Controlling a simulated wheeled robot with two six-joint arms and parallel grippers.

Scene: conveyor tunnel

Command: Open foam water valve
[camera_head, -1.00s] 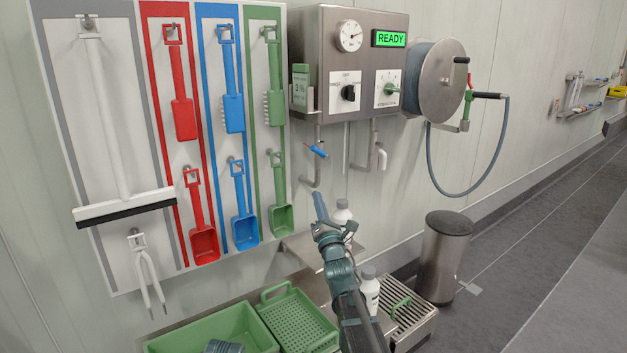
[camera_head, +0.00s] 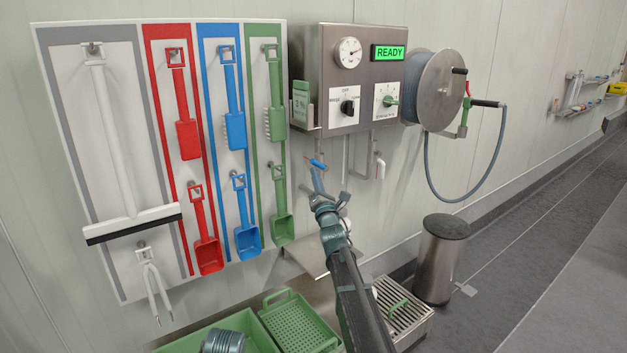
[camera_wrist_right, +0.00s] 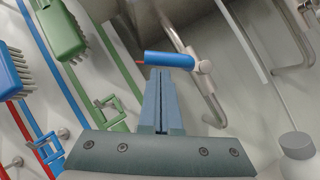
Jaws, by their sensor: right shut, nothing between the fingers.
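The valve's blue lever (camera_head: 316,163) sits on a steel pipe below the left side of the steel control box (camera_head: 348,95). In the right wrist view, the blue lever (camera_wrist_right: 168,59) lies nearly level, joined at its right end to the metal valve body (camera_wrist_right: 204,67). My right gripper (camera_head: 317,174) is shut and empty, its tips just below the lever. In the wrist view, the closed fingers (camera_wrist_right: 162,78) point at the lever's underside; I cannot tell whether they touch it.
A board of coloured brushes and scoops (camera_head: 215,140) hangs at the left. A hose reel (camera_head: 440,90) is at the right, above a steel bin (camera_head: 440,258). A green perforated basket (camera_head: 300,322) and a white bottle (camera_wrist_right: 297,150) are below.

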